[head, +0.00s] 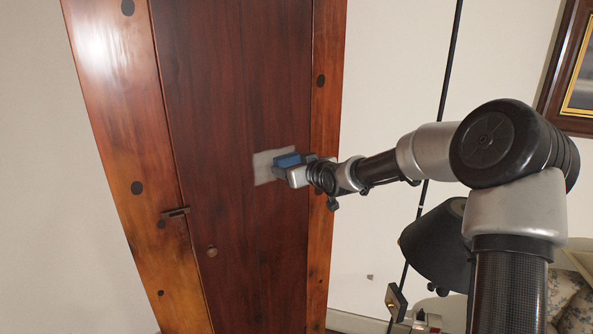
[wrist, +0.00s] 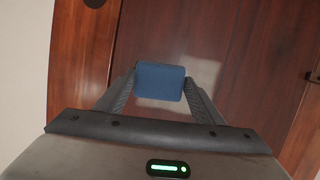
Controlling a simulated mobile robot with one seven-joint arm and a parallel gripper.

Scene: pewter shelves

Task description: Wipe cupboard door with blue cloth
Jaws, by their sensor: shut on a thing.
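The cupboard door (head: 233,95) is a dark reddish-brown wood panel in a lighter orange-brown frame, and it looks shut. My gripper (head: 289,166) is at the right part of the door, a little above mid-height of its visible part. It is shut on the blue cloth (wrist: 160,81), a folded blue block between the two fingers in the wrist view. The cloth also shows in the head view (head: 287,160). A pale greyish patch (head: 264,168) marks the door around and behind the cloth. I cannot tell whether the cloth touches the door.
A round knob (head: 212,251) and a small latch (head: 175,212) are on the door's left side. A dark lampshade (head: 436,246) and a thin dark pole (head: 441,105) stand right of the cupboard. A framed picture (head: 581,75) hangs at the upper right.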

